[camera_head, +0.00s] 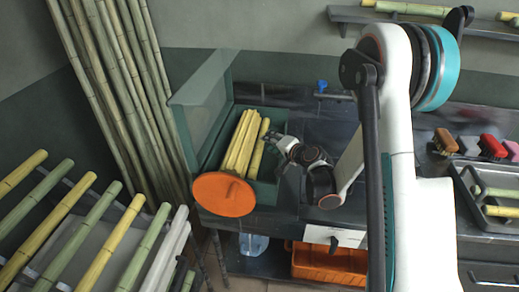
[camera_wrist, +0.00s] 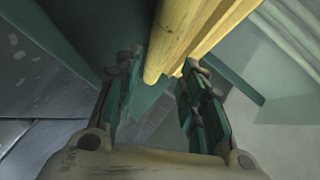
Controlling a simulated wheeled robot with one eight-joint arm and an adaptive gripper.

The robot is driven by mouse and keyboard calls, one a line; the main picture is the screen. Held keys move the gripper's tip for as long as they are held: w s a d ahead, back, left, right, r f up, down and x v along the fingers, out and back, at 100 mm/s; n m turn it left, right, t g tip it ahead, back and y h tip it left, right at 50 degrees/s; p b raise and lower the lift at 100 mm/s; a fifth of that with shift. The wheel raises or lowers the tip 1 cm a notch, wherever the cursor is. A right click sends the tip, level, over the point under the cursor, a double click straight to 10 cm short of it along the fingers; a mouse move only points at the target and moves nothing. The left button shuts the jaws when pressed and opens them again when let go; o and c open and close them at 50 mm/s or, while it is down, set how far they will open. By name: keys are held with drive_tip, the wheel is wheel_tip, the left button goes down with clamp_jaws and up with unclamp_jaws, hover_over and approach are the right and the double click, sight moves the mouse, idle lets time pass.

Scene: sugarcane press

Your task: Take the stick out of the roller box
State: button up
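The green roller box (camera_head: 212,150) stands on the dark counter, left of centre in the head view, with its clear panel raised. Several pale yellow sticks (camera_head: 241,142) lean in it side by side. In the wrist view the sticks (camera_wrist: 195,35) come in from the top, and one rounded end lies near the gap between my fingertips. My gripper (camera_head: 281,150) is at the right side of the box, close to the rightmost stick. In the wrist view my gripper (camera_wrist: 163,92) is open, fingers apart. I cannot tell whether a finger touches a stick.
An orange disc (camera_head: 223,194) is at the front of the box. An orange crate (camera_head: 325,264) is below the counter. A rack of yellow and green canes (camera_head: 105,237) is at left, with tall poles behind. Brushes (camera_head: 492,147) and a tray (camera_head: 483,215) are at right.

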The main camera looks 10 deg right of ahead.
drive_tip(key=x, duration=0.1)
drive_tip(key=b+x, duration=0.1)
drive_tip(key=x, duration=0.1)
drive_tip(key=b+x, duration=0.1)
drive_tip(key=x, duration=0.1)
drive_tip(key=shift+s+a+f, duration=0.1)
drive_tip(key=shift+a+f, duration=0.1)
drive_tip(key=shift+f, duration=0.1)
drive_tip(key=shift+w+a+b, duration=0.1)
drive_tip(key=shift+w+b, duration=0.2)
clamp_jaws()
